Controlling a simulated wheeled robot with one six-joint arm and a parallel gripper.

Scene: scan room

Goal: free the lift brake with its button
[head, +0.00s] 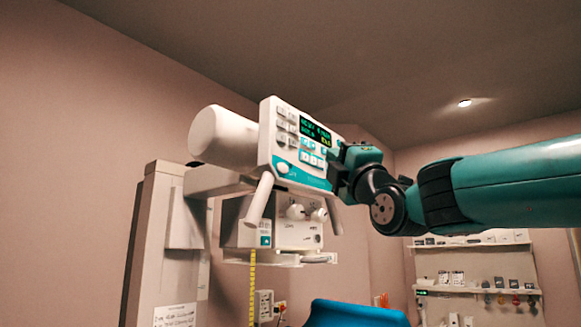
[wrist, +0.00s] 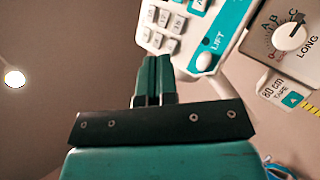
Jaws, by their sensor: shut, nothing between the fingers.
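The white control panel (head: 275,140) with a teal lower strip hangs on the X-ray head. Its large white oval button (head: 283,168) sits at the lower left of the panel in the head view. In the wrist view that oval button (wrist: 204,62) lies beside the word LIFT. My gripper (wrist: 153,58) is shut and empty, with its tips left of the LIFT button and below the grey keys (wrist: 160,18) in the picture. In the head view my gripper (head: 337,165) is at the panel's right edge, its tips partly hidden. I cannot tell whether they touch the panel.
Two slanted white handles (head: 260,198) stick out below the panel. Under it is a collimator box (head: 300,234) with knobs, and its dial (wrist: 292,36) shows in the wrist view. A yellow tape (head: 252,285) hangs down. A column (head: 165,240) stands left, a blue chair (head: 355,314) below.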

